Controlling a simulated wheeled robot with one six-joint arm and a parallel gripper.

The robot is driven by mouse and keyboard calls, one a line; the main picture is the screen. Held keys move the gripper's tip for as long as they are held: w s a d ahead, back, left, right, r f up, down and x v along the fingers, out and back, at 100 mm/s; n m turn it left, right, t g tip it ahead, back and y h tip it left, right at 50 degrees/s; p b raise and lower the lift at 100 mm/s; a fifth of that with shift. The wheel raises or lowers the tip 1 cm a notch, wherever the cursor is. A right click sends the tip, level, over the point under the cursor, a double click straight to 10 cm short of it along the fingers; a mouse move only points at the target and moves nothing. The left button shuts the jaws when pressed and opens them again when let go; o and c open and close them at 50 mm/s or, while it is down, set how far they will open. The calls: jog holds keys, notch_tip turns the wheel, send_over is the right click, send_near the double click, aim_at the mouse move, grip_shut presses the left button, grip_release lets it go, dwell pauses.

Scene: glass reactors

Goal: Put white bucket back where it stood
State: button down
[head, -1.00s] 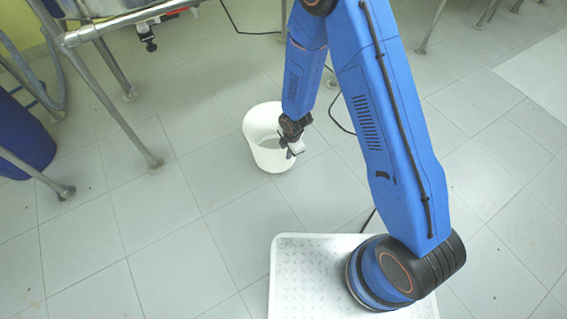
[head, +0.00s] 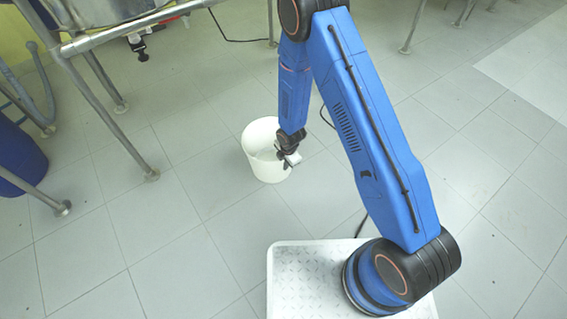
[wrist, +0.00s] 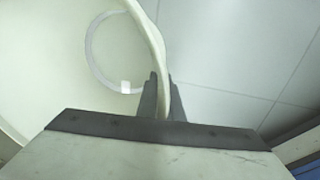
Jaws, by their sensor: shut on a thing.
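The white bucket (head: 262,165) is in the middle of the head view, upright, its open mouth facing up. My gripper (head: 287,159) is at its right rim. In the wrist view the gripper's dark fingers (wrist: 164,98) are shut on the bucket's wall, one on each side of the rim. The bucket's inside (wrist: 60,70) fills the left of that view, with a pale ring on its bottom. I cannot tell whether the bucket touches the floor.
A metal frame (head: 120,105) with thin legs holds a steel vessel (head: 110,10) at upper left. A blue barrel (head: 18,160) stands at the left edge. Grey tiled floor (head: 170,240) is clear in front and left of the bucket. A black cable lies behind.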

jog(key=shift+w+f, duration=0.1)
jog(key=shift+f, duration=0.6)
jog(key=c, duration=1.9)
grip_release()
jog(key=shift+f, duration=0.1)
